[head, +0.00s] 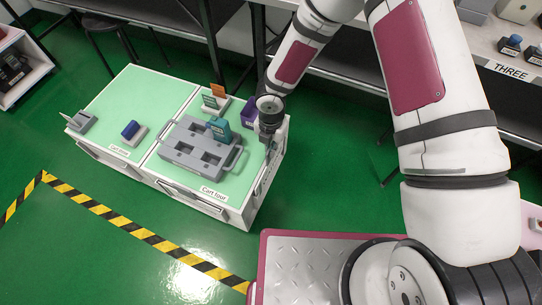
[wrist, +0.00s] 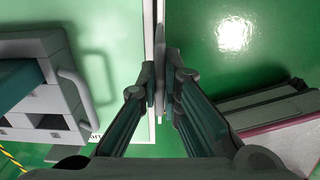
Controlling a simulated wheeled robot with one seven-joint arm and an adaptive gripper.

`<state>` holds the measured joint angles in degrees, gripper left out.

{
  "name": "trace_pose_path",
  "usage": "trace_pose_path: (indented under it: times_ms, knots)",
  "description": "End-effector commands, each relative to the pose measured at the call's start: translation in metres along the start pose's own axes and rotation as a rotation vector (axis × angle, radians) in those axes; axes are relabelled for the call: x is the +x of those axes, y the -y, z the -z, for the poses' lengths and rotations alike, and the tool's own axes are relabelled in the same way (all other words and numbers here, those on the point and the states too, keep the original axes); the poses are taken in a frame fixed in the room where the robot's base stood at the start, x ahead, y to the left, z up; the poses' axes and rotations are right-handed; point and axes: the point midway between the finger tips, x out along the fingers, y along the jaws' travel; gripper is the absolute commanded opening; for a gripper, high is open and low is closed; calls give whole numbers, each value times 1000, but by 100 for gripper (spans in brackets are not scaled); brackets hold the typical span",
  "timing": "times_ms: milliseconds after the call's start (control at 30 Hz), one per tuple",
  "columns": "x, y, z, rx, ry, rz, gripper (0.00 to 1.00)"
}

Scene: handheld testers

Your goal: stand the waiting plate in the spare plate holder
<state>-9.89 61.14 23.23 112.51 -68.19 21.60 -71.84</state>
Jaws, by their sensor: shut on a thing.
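My gripper (head: 267,132) is over the right edge of the cart marked Cart four. In the wrist view my gripper (wrist: 163,90) is shut on a thin grey plate (wrist: 160,30), seen almost edge-on along the cart's edge. Its lower end is hard to make out in the head view. A grey block (head: 212,104) with an orange upright piece stands at the cart's back. Another small grey holder-like block (head: 83,122) sits at the far left, with a thin tilted piece beside it. I cannot tell which is the spare holder.
A grey slotted tray (head: 182,160) with handles lies on the cart (head: 232,185), with a teal tester (head: 219,128) in it. A purple block (head: 249,112) stands near my gripper. A blue piece (head: 130,129) rests on a grey block. The left green top is mostly clear.

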Motion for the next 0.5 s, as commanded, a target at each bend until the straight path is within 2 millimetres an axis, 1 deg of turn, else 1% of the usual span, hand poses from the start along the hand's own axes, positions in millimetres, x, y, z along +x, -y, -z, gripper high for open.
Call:
trace_pose_path:
  times_ms: [167,400,500]
  knots:
    - [10,0,-1,1,1,0,0]
    - [45,0,0,0,0,0,0]
    - [49,0,-1,1,1,0,0]
